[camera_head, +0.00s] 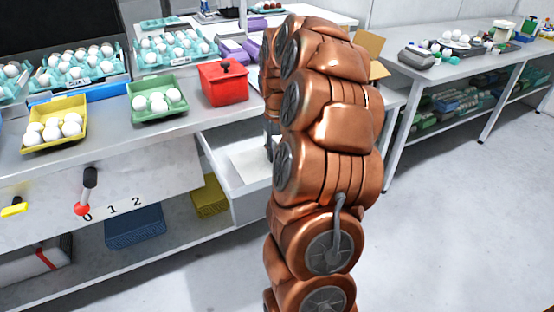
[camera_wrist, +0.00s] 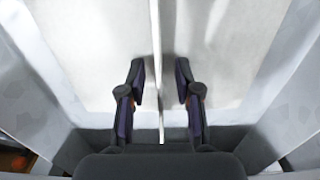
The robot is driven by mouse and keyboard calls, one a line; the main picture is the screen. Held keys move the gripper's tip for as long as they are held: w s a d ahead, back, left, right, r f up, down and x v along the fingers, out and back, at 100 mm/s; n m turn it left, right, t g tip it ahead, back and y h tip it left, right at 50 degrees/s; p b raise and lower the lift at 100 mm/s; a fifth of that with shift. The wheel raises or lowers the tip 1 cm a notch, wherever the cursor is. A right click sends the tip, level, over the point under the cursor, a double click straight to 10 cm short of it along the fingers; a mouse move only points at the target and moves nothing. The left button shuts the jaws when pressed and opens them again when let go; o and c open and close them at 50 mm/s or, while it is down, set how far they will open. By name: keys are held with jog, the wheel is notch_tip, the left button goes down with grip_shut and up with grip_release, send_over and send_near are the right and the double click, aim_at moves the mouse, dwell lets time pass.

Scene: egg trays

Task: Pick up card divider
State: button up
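A thin white card divider (camera_wrist: 156,40) runs lengthwise in the wrist view, seen almost edge-on as a narrow strip. My gripper (camera_wrist: 160,78) is open, with one dark finger on each side of the strip. A gap shows between each finger and the strip, and the gripper is empty. In the head view, the open white drawer (camera_head: 250,208) holds white, card-like material (camera_head: 252,166). My copper arm covers the drawer's right part and hides most of the gripper there. The drawer's walls (camera_wrist: 40,90) rise on both sides of the gripper in the wrist view.
Above the drawer, the counter holds a red box (camera_head: 224,84), a green egg tray (camera_head: 157,113) and a yellow egg tray (camera_head: 30,138). Open floor (camera_head: 430,230) lies to the right.

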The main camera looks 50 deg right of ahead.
jog(key=shift+c, duration=0.2)
grip_shut()
jog(key=shift+r, duration=0.1)
